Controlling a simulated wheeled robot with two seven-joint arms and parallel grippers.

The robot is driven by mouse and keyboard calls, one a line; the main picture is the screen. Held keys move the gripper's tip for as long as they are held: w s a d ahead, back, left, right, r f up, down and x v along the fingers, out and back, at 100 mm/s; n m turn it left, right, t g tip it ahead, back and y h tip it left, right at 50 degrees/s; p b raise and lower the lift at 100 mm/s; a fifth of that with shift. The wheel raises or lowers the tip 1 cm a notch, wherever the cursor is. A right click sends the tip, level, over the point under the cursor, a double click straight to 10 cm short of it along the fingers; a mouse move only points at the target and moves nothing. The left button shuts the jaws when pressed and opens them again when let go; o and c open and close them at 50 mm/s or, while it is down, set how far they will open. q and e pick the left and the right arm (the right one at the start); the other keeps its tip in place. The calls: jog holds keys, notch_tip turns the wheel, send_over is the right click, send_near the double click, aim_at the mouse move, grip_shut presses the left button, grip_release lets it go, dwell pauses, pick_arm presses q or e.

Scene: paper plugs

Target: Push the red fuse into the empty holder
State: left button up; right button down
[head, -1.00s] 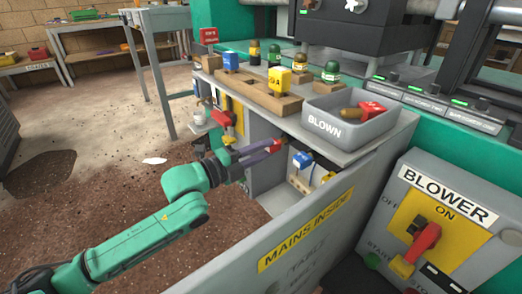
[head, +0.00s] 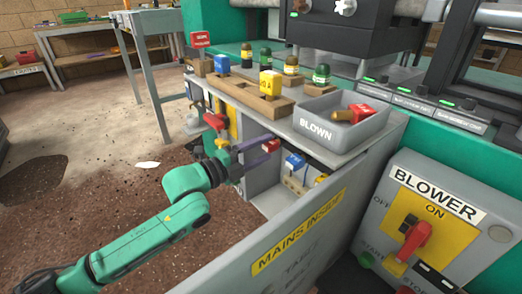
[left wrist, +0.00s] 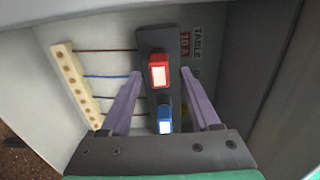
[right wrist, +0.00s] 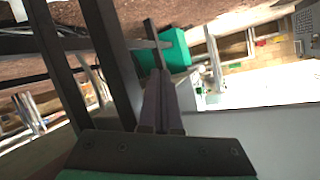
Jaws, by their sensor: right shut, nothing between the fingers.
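The red fuse (left wrist: 158,72) stands in the dark holder strip (left wrist: 159,45) inside the cabinet, above the blue fuse (left wrist: 165,120). How deep the red fuse sits is hard to tell. In the head view the red fuse (head: 270,146) shows by the fingertips and the blue fuse (head: 295,161) is to its right. My left gripper (left wrist: 160,75) is open, with one finger on each side of the strip and visible gaps to the red fuse. My left gripper also shows in the head view (head: 258,151). My right gripper (right wrist: 160,78) is shut and empty, away from the fuses.
The open cabinet door (head: 290,245) stands in front of the interior. A grey BLOWN tray (head: 343,137) holding a red-ended part and a wooden block (head: 245,97) with fuses are on top. A red-handled lever (head: 216,121) is near my left wrist. A terminal strip (left wrist: 75,85) with wires lies left.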

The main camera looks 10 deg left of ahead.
aim_at(265, 149)
pick_arm(q)
jog(key=shift+v, duration=2.05)
jog(key=shift+s+a, duration=0.45)
jog(key=shift+s, duration=0.15)
